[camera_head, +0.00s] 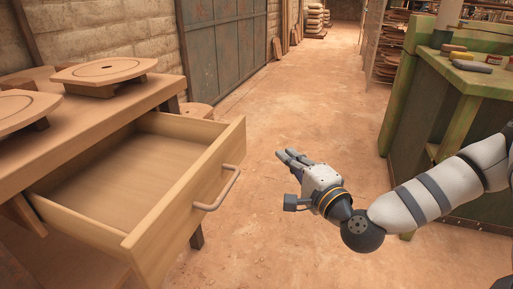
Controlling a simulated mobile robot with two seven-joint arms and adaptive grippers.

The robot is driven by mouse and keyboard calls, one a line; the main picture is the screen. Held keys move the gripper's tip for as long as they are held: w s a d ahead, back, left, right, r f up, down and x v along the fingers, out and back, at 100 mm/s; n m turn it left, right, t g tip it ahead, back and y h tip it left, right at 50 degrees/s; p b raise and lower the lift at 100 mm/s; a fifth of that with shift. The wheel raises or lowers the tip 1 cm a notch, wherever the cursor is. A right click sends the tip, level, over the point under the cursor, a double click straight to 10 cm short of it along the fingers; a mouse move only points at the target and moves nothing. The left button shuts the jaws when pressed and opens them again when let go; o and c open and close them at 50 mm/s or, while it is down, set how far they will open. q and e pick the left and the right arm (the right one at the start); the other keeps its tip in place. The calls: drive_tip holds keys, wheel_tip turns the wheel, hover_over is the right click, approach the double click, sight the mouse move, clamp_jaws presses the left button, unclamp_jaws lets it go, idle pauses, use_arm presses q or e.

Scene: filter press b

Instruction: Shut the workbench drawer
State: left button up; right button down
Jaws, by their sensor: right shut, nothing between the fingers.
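The wooden workbench drawer (137,178) is pulled well out of the workbench (64,121) at the left. It is empty, and its front panel faces right with a metal bar handle (217,190). My right gripper (288,156) is in front of the drawer, to the right of the handle and apart from it. Its fingers are shut together with nothing between them and point to the upper left. My left gripper is not in view.
A grey metal door (224,45) is behind.

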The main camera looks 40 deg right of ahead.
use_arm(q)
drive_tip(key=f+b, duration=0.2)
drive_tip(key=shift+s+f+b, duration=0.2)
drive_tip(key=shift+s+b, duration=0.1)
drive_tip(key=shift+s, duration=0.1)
use_arm(e)
drive_tip(key=w, duration=1)
drive_tip(key=shift+w+a, duration=0.15)
drive_tip(key=shift+a, duration=0.1)
drive_tip(key=shift+f, duration=0.1)
